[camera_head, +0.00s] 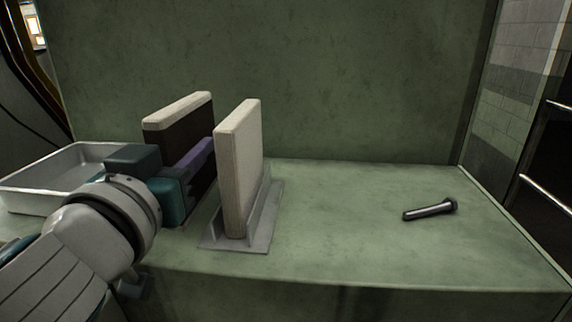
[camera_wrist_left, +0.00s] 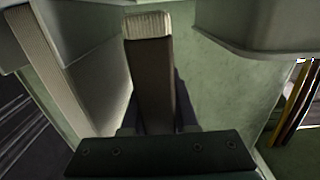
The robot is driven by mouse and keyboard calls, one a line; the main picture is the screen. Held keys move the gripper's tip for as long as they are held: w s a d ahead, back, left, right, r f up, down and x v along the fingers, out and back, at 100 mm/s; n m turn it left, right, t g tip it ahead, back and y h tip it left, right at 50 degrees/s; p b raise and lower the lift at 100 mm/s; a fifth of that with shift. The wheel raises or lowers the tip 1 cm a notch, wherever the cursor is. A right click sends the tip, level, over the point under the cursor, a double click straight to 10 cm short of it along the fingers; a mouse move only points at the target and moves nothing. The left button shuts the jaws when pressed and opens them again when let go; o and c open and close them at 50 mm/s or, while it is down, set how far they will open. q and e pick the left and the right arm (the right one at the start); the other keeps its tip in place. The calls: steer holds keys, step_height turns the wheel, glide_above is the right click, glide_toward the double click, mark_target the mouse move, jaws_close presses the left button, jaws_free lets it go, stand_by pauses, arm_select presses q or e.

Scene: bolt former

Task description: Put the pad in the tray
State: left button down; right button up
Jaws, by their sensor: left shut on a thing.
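A pad (camera_head: 178,128) with a dark face and a pale edge stands upright between the tray and a second pad. My left gripper (camera_head: 192,163) is shut on it. In the left wrist view the held pad (camera_wrist_left: 150,75) lies between the fingers. Its lower end is hidden, so I cannot tell whether it touches the bench. The second, cream pad (camera_head: 240,165) stands upright in a grey slotted holder (camera_head: 262,228), just right of my gripper. The grey tray (camera_head: 38,188) is at the left, partly behind my left arm; its edge also shows in the left wrist view (camera_wrist_left: 265,38).
The bench is clear between the holder and the bolt. A green wall (camera_head: 340,80) rises behind the bench.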

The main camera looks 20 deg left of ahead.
arm_select(q)
steer(key=shift+f, duration=0.7)
steer(key=shift+f, duration=0.1)
steer(key=c, duration=0.7)
jaws_free()
steer(key=shift+r, duration=0.2)
